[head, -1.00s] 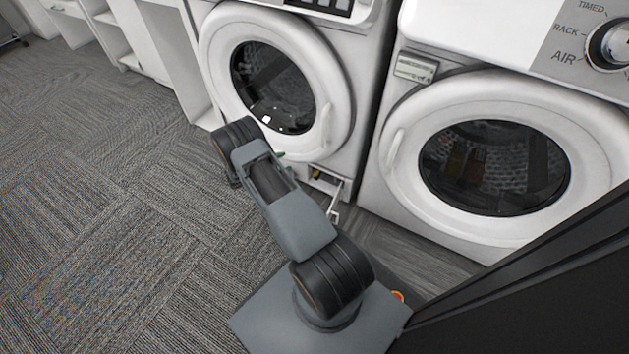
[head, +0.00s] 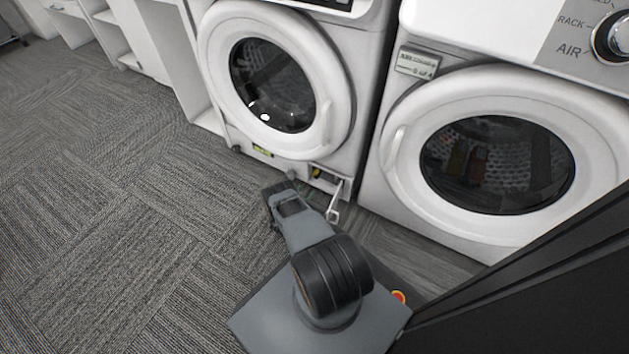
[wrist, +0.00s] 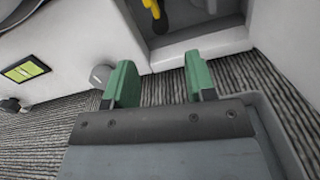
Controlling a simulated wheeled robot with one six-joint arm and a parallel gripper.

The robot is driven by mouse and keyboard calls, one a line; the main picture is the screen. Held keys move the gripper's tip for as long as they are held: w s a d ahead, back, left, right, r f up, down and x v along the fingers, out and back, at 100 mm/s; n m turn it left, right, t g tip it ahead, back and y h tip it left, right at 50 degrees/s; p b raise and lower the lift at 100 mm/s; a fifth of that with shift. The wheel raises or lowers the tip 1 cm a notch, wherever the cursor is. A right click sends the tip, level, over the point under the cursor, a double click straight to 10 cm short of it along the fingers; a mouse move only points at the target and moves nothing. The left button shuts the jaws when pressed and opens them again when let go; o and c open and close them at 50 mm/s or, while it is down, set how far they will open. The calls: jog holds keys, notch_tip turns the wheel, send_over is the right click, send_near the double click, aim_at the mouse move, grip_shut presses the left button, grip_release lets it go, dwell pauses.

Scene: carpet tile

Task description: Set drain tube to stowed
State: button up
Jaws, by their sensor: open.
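A yellow piece with a dark rounded end (wrist: 156,14), likely the drain tube, shows in a recess low on the left washer's front. In the head view the yellow piece (head: 317,172) is small at the open recess. My gripper (wrist: 158,80) is open and empty, its two green fingers pointing at the white lower edge of the recess. The yellow piece lies beyond the fingers, apart from them. In the head view my gripper's fingers cannot be made out at the end of my arm, low in front of the washer.
A grey round knob (wrist: 101,76) is close beside the left finger. A yellow-green label (wrist: 26,70) and a dark foot (wrist: 10,105) are further left. A white open flap (head: 335,208) stands out from the left washer (head: 210,75). Carpet is clear to the left.

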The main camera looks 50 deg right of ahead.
aim_at(316, 177)
jog(key=b+x, duration=0.2)
jog(key=x, duration=0.7)
jog(key=shift+b, duration=0.35)
grip_shut()
